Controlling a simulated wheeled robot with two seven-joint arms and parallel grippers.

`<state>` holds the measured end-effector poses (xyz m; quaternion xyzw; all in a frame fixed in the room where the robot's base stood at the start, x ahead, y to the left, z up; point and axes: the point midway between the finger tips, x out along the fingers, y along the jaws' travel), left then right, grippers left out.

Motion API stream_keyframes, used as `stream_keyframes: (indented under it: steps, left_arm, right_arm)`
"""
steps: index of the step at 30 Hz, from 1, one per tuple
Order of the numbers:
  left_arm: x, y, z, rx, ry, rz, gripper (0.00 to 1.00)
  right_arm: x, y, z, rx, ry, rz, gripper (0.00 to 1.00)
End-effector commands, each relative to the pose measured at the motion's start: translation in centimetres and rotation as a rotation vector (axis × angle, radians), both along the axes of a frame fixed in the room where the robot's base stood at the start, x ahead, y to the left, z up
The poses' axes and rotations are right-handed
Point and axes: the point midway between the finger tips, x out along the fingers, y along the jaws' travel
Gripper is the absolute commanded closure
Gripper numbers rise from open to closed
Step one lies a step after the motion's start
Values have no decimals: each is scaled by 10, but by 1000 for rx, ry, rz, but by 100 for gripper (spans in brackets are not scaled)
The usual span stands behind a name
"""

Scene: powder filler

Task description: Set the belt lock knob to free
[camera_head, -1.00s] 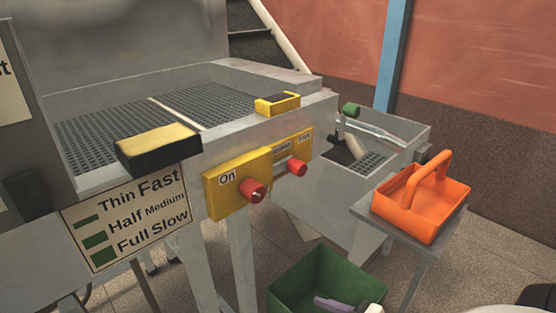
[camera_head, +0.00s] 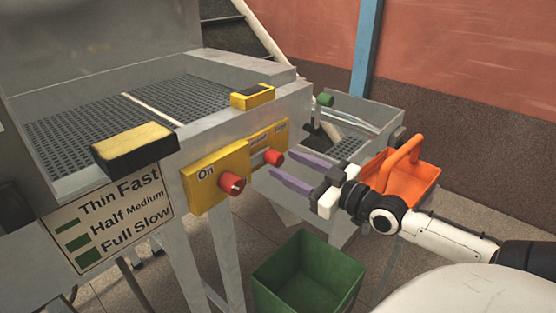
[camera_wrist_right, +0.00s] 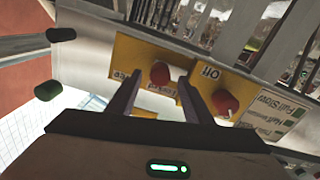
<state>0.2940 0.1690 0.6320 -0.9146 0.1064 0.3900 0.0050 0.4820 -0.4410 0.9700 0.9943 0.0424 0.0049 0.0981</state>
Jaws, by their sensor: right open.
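A red knob (camera_head: 273,157) sits on the right yellow panel (camera_head: 257,142) on the machine's front; the panel's small labels are hard to read. The wrist view shows this knob (camera_wrist_right: 160,73) between the lines of my two fingers. My right gripper (camera_head: 283,163) is open, its purple fingers pointing at the panel, with the tips close to the knob; I cannot tell whether they touch it. It also shows in the right wrist view (camera_wrist_right: 160,77). My left gripper is not in view.
A second red knob (camera_head: 231,184) sits on the left yellow panel, marked On. Yellow-and-black blocks (camera_head: 133,148) stand on the machine's edge. An orange basket (camera_head: 412,178) stands behind my right gripper. A green bin (camera_head: 309,280) stands below on the floor.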

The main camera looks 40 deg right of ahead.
Motion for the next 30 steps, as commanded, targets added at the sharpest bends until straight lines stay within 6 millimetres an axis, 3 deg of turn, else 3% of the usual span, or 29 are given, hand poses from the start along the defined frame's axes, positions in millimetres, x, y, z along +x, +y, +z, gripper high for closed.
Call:
stream_keyframes:
  steps: [9,22,30]
  left_arm:
    - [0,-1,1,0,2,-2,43]
    - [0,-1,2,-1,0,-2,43]
    - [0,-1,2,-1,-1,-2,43]
  right_arm:
    - [34,3,1,2,-2,-1,54]
    - [40,4,-1,1,2,1,54]
    - [40,4,0,1,1,1,97]
